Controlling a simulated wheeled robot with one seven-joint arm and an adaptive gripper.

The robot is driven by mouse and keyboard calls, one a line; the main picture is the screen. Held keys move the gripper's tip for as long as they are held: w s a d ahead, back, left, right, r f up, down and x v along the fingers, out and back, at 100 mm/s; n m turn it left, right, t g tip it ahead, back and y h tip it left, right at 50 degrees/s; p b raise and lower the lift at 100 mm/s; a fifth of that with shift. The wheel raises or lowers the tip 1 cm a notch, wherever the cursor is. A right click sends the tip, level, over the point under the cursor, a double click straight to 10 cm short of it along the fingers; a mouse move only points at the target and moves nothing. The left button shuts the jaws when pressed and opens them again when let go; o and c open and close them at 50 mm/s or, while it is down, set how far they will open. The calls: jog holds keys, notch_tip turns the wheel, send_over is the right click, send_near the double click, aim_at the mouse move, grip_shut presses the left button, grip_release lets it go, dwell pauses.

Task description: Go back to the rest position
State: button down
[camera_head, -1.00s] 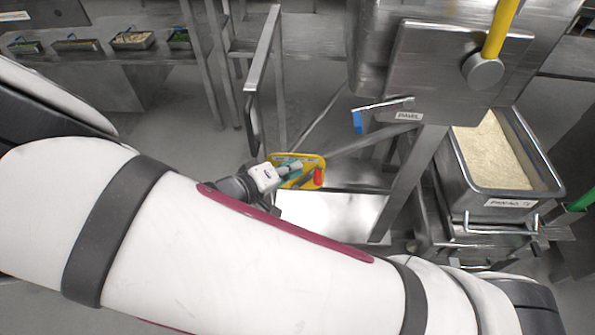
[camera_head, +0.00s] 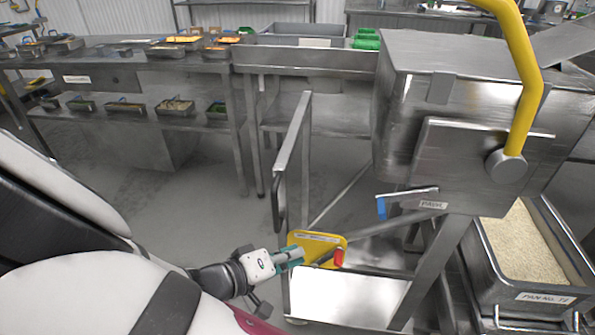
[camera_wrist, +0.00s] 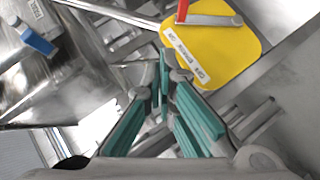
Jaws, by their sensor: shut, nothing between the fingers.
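My gripper (camera_head: 289,258) has teal finger pads and is shut with nothing held. In the head view it is at the lower middle, in front of a yellow plate with a red handle (camera_head: 325,249). In the wrist view my gripper (camera_wrist: 164,75) points toward that yellow plate (camera_wrist: 212,45), which lies just beyond the fingertips. I cannot tell whether they touch. My white arm crosses the lower left of the head view.
A steel machine (camera_head: 450,110) with a yellow lever (camera_head: 522,90) and a blue-tipped handle (camera_head: 381,208) stands at the right. A pan of rice (camera_head: 520,245) is at the lower right. Steel tables with small trays (camera_head: 175,107) stand behind. Open floor (camera_head: 215,190) lies between.

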jog(key=s+d+r+m+g+y, duration=0.2)
jog(key=s+d+r+g, duration=0.25)
jog(key=d+r, duration=0.35)
jog(key=s+d+r+m+g+y, duration=0.25)
jog(key=d+r+g, duration=0.25)
jog(key=d+r, duration=0.3)
jog(key=s+d+r+n+t+y, duration=0.1)
jog(key=s+d+r+y, duration=0.2)
jog(key=s, duration=0.4)
jog(key=s+d+r+t+y, duration=0.15)
jog(key=s+r, duration=0.25)
jog(key=s, duration=0.4)
notch_tip(320, 180, up, 14)
jog(key=t+p, duration=0.2)
jog(key=p, duration=1.1)
jog(key=shift+w+d+r+y, duration=0.15)
jog(key=shift+d+r+y, duration=0.1)
jog(key=shift+d+y, duration=0.15)
